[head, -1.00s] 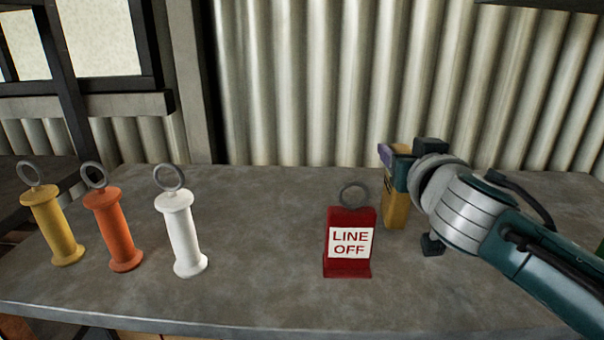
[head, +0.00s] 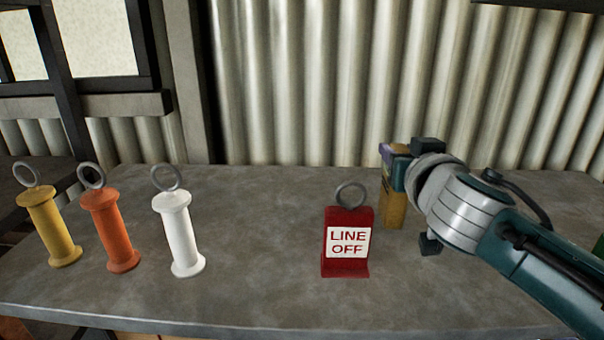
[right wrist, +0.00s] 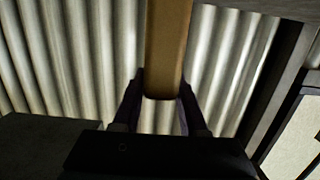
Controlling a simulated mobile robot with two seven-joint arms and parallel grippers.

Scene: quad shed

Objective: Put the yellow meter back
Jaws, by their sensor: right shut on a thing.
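The yellow meter (head: 392,209) is upright at the right part of the bench, behind and to the right of the red LINE OFF block. My right gripper (head: 394,168) is shut on its upper part, and the gripper and wrist hide some of it. I cannot tell whether its base touches the bench. In the right wrist view the meter (right wrist: 166,50) shows as a yellow-brown bar between the two dark fingers (right wrist: 160,105). My left gripper is not in view.
The red LINE OFF block (head: 346,255) with a ring stands close to the meter. White (head: 180,235), orange (head: 111,230) and yellow (head: 50,228) handles with rings stand at the left of the grey bench (head: 260,270). The bench between the white handle and red block is clear. A corrugated wall (head: 330,80) rises behind.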

